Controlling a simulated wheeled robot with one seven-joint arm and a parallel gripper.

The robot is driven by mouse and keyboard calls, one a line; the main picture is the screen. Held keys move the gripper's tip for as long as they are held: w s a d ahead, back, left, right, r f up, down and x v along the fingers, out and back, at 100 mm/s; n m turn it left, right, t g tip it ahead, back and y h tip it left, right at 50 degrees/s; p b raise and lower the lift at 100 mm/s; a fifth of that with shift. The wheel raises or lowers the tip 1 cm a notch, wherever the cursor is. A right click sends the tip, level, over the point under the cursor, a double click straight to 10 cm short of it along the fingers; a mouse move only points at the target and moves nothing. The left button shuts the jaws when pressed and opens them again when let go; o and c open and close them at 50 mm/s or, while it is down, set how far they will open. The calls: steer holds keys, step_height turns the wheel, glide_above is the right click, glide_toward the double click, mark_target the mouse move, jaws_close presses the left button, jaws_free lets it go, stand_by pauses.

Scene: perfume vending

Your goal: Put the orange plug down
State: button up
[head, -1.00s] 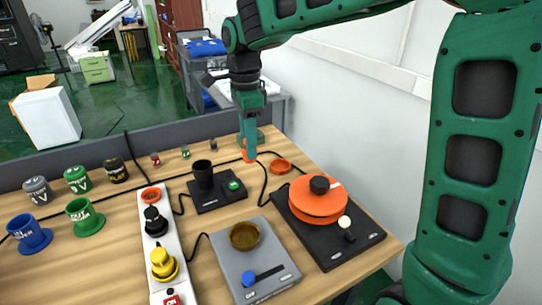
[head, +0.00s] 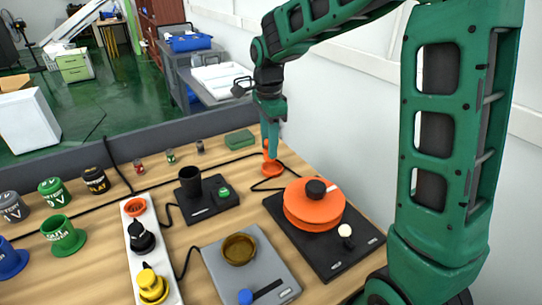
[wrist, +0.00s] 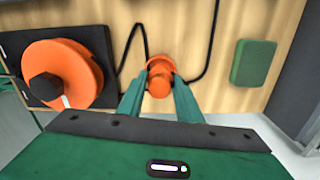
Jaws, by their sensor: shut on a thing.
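My gripper (head: 271,146) points down at the far right of the table, with its teal fingers shut on the orange plug (head: 270,156). In the wrist view the plug (wrist: 160,86) sits between the two fingertips (wrist: 159,92). The round orange holder (head: 264,170) is on the table directly below the plug. In the wrist view the holder (wrist: 160,63) shows just behind the plug, and the two overlap. I cannot tell whether the plug touches the holder, as both are orange and the plug's lower end is hidden.
A black base with an orange disc (head: 312,212) stands in front, to the right. A black cup stand (head: 208,205) is to the left. A green box (head: 240,139) is behind. Black cables run near the holder. A white power strip (head: 155,245) has an empty orange socket (head: 135,207).

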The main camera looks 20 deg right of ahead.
steer(key=shift+w+d+f, duration=0.1)
steer(key=shift+d+f, duration=0.25)
steer(key=shift+d, duration=0.1)
steer(key=shift+f, duration=1.95)
steer(key=o, duration=1.1)
steer(key=shift+f, duration=0.1)
steer(key=shift+c, duration=0.2)
